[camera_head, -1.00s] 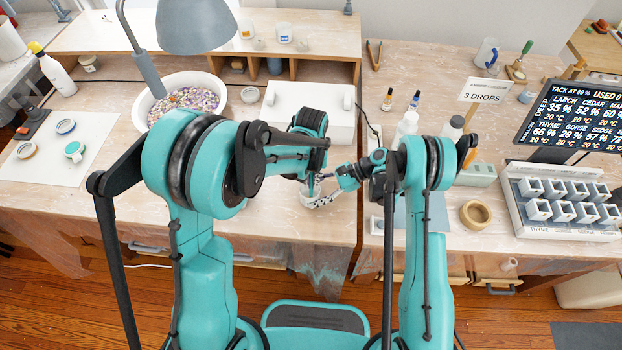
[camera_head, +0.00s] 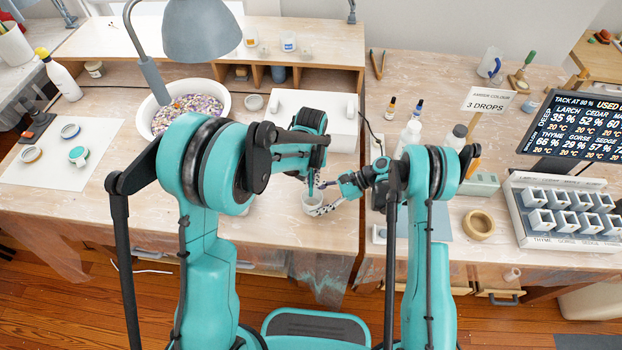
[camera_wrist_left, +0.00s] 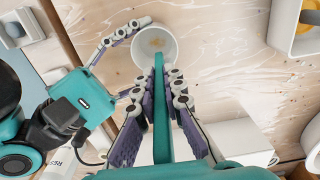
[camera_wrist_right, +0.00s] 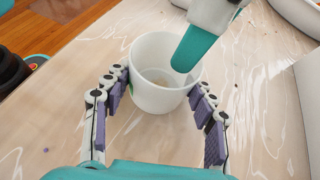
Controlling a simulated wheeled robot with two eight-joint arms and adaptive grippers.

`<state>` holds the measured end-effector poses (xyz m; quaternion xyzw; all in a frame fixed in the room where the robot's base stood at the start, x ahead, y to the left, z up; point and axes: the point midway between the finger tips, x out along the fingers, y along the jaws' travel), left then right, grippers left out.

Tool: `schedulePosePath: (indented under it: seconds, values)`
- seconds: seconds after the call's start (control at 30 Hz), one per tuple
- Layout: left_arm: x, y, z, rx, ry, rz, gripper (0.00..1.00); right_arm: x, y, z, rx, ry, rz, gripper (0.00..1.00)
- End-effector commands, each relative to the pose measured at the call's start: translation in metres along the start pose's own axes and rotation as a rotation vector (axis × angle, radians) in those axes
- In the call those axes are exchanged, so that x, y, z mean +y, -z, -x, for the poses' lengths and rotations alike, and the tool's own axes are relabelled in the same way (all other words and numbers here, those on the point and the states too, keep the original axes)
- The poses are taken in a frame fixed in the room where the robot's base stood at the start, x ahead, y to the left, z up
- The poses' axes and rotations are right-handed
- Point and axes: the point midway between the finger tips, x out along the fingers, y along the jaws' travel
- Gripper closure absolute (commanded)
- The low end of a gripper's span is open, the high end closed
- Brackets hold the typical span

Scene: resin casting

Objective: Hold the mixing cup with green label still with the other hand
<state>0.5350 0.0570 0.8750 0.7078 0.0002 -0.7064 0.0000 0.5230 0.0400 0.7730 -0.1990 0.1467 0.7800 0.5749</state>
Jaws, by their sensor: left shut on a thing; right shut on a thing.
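The mixing cup (camera_wrist_right: 157,88) is white and stands upright on the bench; a sliver of its green label (camera_wrist_right: 131,89) shows at its left side in the right wrist view. My right gripper (camera_wrist_right: 160,82) is shut on the cup, with a finger on either side. The cup also shows in the head view (camera_head: 312,202) and the left wrist view (camera_wrist_left: 154,43), with a little pale amber stuff at its bottom. My left gripper (camera_wrist_left: 158,74) is shut on a flat teal stick (camera_wrist_left: 160,120), whose end reaches into the cup.
A white bowl of coloured bits (camera_head: 189,108) and a white box (camera_head: 345,125) stand behind my arms. Bottles (camera_head: 410,135), a tan ring (camera_head: 478,224) and a rack of small white moulds (camera_head: 565,222) are to the right. The bench around the cup's front is clear.

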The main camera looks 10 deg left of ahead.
Motion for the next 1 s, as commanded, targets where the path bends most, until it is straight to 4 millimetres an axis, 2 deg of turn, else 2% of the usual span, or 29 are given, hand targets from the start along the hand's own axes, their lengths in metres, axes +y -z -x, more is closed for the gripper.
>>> schedulePosePath:
  seconds: [0.33,0.57,1.0]
  values:
    - [0.010,-0.029,-0.002,-0.001,0.000,-0.001,1.00,0.000,0.001,0.000,0.002,0.000,-0.001,0.78]
    - [0.011,-0.032,0.000,-0.002,-0.001,-0.001,1.00,0.000,0.001,0.000,0.002,0.001,-0.001,0.78]
    - [0.011,-0.032,0.044,-0.002,-0.001,-0.001,1.00,0.000,0.001,0.000,0.002,0.001,-0.001,0.78]
